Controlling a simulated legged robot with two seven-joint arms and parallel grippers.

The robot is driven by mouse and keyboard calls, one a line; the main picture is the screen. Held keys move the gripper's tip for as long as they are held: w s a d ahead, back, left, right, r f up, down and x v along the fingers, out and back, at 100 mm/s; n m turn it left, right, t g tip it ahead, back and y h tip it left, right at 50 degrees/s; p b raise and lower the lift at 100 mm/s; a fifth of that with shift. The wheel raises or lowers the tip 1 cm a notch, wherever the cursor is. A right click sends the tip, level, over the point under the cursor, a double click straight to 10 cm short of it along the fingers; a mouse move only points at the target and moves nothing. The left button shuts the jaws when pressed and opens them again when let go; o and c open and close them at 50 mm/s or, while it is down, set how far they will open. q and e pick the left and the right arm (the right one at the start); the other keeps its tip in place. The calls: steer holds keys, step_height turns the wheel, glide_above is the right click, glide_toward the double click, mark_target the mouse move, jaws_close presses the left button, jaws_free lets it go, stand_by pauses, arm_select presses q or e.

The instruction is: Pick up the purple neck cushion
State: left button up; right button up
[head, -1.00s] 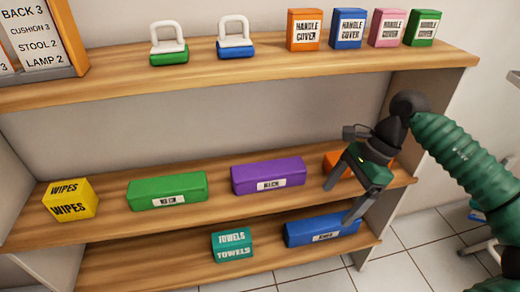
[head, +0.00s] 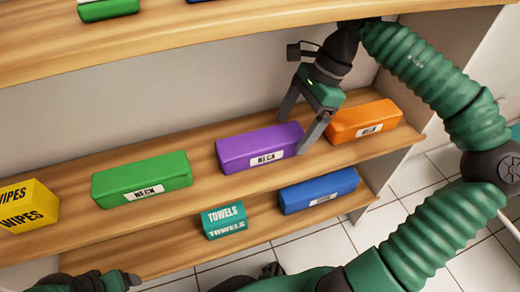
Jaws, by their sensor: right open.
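The purple neck cushion (head: 252,149), a box-like block with a white NECK label, lies on the middle shelf between the green and orange ones. My right gripper (head: 293,135) is open and points down at its right end. One finger is behind the cushion and the other is in front of its right end, overlapping it in the picture. Whether the fingers touch it is not clear. My left gripper's jaws are not visible; dark green and black parts of mine show along the bottom edge.
On the middle shelf (head: 70,215) are a green neck cushion (head: 142,174), an orange one (head: 358,121) close right of my gripper, and a yellow wipes box (head: 28,203). The lower shelf holds a towels box (head: 224,218) and a blue block (head: 320,187). The upper shelf (head: 190,32) overhangs.

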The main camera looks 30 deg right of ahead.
steer(key=shift+w+a+f+b, duration=0.1)
steer(key=shift+w+a+b, duration=0.1)
steer(key=shift+a, duration=0.4)
steer(key=shift+w+a+f+b, duration=0.1)
steer(key=shift+w+a+b, duration=0.05)
steer(key=shift+a, duration=0.4)
steer(key=a+b, duration=0.2)
steer(key=w+a+b, duration=0.1)
steer(key=a, duration=0.1)
steer(key=shift+f, duration=0.25)
steer(key=shift+b+x, duration=0.9)
steer(key=shift+b, duration=0.15)
steer(key=shift+a+f+b, duration=0.25)
steer(key=shift+b, duration=0.2)
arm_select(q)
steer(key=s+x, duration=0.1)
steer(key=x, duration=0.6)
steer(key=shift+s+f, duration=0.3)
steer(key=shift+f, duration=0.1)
arm_select(e)
steer(key=shift+r, duration=0.1)
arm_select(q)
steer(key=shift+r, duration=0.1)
arm_select(e)
steer(key=shift+c, duration=0.4)
steer(key=c, duration=1.5)
